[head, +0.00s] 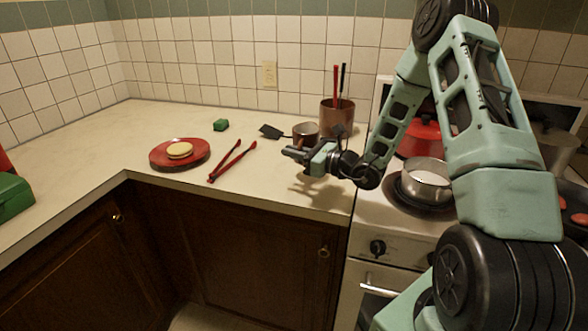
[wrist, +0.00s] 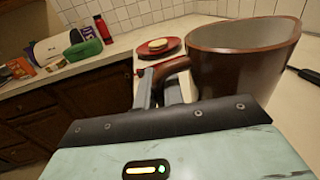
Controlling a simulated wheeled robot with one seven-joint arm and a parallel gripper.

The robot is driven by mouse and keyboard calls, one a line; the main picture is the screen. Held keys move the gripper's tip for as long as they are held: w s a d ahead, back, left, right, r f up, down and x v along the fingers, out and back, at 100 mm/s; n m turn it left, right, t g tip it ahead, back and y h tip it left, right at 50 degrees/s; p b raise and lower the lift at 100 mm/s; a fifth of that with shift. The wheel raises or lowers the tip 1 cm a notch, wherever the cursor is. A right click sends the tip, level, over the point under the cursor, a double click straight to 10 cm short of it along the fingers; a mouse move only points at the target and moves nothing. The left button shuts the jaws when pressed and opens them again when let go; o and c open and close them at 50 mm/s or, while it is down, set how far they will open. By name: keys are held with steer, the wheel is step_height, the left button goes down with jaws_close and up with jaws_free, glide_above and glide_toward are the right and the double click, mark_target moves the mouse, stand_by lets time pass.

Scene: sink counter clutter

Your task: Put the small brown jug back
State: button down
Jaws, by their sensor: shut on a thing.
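The small brown jug (wrist: 240,65) fills the upper right of the wrist view, with its handle (wrist: 172,68) toward my fingers. In the head view the jug (head: 306,130) shows just behind my gripper, near the counter's back. My gripper (head: 290,152) is shut on the jug's handle; its fingers show in the wrist view (wrist: 158,88). The jug looks upright. Whether its base touches the counter cannot be told.
A copper pot with utensils (head: 337,117) stands behind the jug, with a black spatula (head: 271,131) to the left. Red tongs (head: 231,161) and a red plate (head: 180,160) lie farther left. A metal saucepan (head: 426,184) sits on the stove at right.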

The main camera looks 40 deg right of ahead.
steer(key=shift+f+p, duration=0.3)
steer(key=shift+f, duration=2.55)
steer(key=shift+f, duration=0.1)
steer(key=c, duration=1.5)
jaws_free()
